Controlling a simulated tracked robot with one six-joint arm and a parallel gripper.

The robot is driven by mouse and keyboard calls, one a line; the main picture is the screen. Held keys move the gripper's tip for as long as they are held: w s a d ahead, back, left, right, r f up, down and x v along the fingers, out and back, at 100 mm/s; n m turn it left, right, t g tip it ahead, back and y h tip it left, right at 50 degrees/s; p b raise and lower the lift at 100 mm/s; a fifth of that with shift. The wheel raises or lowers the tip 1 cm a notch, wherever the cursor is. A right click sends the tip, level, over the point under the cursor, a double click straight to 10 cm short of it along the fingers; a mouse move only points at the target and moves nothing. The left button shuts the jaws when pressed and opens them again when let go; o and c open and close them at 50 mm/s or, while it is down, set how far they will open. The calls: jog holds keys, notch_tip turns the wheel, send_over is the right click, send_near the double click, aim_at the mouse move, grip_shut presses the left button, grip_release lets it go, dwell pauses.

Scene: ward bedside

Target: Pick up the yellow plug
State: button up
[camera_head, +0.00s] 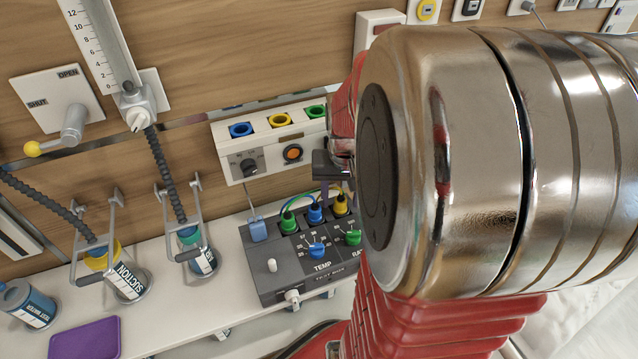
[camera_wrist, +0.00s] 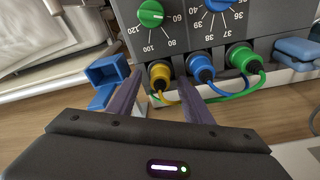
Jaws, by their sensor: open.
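The yellow plug (camera_head: 341,204) sits in the top right of the grey test box (camera_head: 268,268), at the end of a row with a green plug (camera_head: 288,221) and a blue plug (camera_head: 315,212). In the wrist view the yellow plug (camera_wrist: 160,74) shows between the tips of my two purple fingers, with a cable running from its end. My gripper (camera_wrist: 158,78) is open, one finger on each side of the plug. I cannot tell whether either finger touches it. In the head view my gripper (camera_head: 325,187) is above the box, partly hidden by my arm.
Blue (camera_wrist: 201,68) and green (camera_wrist: 243,57) plugs with looping cables lie close beside my right finger. A blue box-shaped holder (camera_wrist: 108,78) is beside my left finger. A wall panel with coloured sockets (camera_head: 268,138) is behind the box. Suction jars (camera_head: 128,283) stand left.

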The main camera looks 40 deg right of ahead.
jog(key=shift+c, duration=0.3)
jog(key=c, duration=1.1)
